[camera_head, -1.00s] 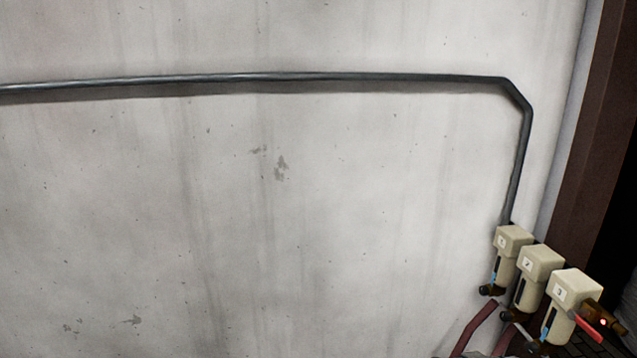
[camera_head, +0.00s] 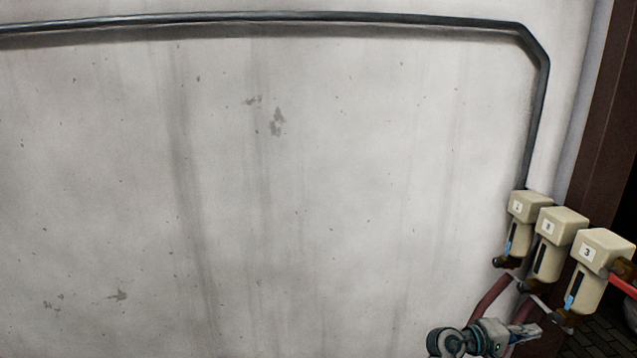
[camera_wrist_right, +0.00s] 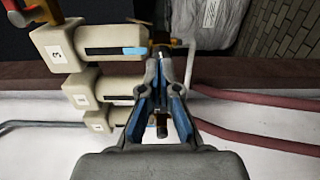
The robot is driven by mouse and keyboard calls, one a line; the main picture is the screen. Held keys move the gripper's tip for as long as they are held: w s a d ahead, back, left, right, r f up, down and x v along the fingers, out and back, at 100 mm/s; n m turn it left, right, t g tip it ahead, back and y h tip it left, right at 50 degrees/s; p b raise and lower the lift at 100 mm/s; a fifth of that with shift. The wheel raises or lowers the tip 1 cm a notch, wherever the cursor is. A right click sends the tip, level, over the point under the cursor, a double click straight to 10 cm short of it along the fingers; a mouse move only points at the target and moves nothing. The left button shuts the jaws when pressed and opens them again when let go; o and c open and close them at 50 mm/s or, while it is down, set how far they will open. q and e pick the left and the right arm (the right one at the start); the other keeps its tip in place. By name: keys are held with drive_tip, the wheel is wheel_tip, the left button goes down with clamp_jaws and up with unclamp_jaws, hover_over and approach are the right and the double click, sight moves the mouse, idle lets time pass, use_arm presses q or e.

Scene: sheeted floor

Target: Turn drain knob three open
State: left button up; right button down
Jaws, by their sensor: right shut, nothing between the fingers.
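Filter unit three (camera_head: 592,270) is a cream block with a bowl below, the nearest of a row at the lower right; its label reads 3. Drain knob three (camera_head: 566,318) is a small dark brass piece under its bowl. My right gripper (camera_head: 532,331) is shut and empty, just left of and below that knob. In the right wrist view, unit three (camera_wrist_right: 105,50) lies sideways, with its brass knob (camera_wrist_right: 160,37) just beyond my right gripper's fingertips (camera_wrist_right: 163,58). I cannot tell whether they touch. My left gripper is not in view.
Two similar filter units (camera_head: 528,207) (camera_head: 560,224) stand behind unit three against the wall. A red lever (camera_head: 626,286) sticks out at its right. Reddish hoses (camera_head: 492,296) run below. A grey pipe (camera_head: 540,110) runs down the wall. The wall at the left is clear.

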sight(555, 319)
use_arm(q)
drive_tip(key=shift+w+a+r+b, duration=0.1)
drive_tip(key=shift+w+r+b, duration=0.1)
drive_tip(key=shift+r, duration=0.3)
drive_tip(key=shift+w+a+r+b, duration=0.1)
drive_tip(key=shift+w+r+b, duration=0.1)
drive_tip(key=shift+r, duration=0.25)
use_arm(e)
drive_tip(key=d, duration=0.6)
drive_tip(key=shift+w+d+r, duration=0.2)
drive_tip(key=shift+d, duration=0.05)
drive_tip(key=shift+m, duration=0.3)
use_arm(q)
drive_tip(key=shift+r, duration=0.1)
use_arm(e)
drive_tip(key=shift+r, duration=0.1)
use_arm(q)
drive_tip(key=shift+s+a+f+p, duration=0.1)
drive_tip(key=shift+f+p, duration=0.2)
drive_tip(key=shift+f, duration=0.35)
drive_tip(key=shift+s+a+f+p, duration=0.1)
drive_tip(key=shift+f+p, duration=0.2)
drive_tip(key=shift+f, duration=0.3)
use_arm(e)
drive_tip(key=shift+d, duration=0.1)
